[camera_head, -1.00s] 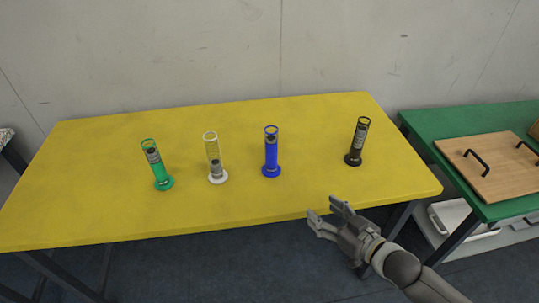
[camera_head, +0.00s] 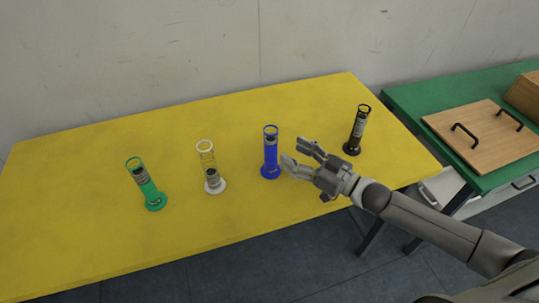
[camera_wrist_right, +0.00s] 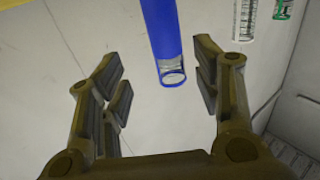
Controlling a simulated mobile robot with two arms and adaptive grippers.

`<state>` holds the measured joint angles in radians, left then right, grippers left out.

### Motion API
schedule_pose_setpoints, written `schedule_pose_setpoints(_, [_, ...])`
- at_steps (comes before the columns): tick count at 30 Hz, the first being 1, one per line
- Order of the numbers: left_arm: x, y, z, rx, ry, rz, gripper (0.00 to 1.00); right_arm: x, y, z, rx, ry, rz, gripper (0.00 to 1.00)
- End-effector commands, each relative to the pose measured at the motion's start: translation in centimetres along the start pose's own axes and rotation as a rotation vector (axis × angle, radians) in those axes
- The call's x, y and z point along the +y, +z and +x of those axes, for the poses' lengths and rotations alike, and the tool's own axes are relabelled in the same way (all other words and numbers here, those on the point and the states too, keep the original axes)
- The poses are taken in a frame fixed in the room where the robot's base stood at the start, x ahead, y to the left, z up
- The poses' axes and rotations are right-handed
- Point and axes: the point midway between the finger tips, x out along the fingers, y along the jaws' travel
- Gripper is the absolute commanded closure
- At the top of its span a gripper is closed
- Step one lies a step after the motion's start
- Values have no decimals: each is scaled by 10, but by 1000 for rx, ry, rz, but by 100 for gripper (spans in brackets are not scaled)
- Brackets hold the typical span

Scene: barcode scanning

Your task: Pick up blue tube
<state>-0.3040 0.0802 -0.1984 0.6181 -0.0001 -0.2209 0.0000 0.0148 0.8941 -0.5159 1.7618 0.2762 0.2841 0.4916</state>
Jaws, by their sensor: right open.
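The blue tube (camera_head: 270,155) stands upright on its round base on the yellow table (camera_head: 90,230). My right gripper (camera_head: 293,153) is just to the right of it, open and empty, with its fingers pointing toward the tube. In the right wrist view the blue tube (camera_wrist_right: 163,38) comes down from the top edge and its open rim lies between the spread fingers of the right gripper (camera_wrist_right: 160,85). I cannot tell whether a finger touches it. My left gripper is not in view.
A white tube (camera_head: 211,170) and a green tube (camera_head: 147,186) stand left of the blue one. A black tube (camera_head: 356,132) stands to the right, behind my right arm. A green table (camera_head: 400,100) with a wooden board (camera_head: 485,145) is at the right.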

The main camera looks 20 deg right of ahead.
Motion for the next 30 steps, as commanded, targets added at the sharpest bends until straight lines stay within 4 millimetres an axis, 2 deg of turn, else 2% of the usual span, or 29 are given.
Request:
schedule_pose_setpoints(3, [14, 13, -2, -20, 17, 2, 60, 0, -1, 13, 1, 1, 1, 42])
schedule_pose_setpoints(6, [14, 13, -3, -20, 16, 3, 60, -1, 0, 19, 0, 0, 1, 42])
schedule_pose_setpoints(11, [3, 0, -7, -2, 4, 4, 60, -3, -2, 29, 1, 0, 1, 42])
schedule_pose_setpoints(15, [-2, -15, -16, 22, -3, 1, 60, -8, -4, 52, 2, 0, 2, 42])
schedule_pose_setpoints(19, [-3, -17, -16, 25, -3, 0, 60, -8, -1, 66, 0, 0, 0, 42])
schedule_pose_setpoints(29, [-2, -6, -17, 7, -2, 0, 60, -8, 1, 72, -1, 0, 0, 42])
schedule_pose_setpoints(30, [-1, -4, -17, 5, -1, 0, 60, -8, 1, 72, -1, 0, 0, 46])
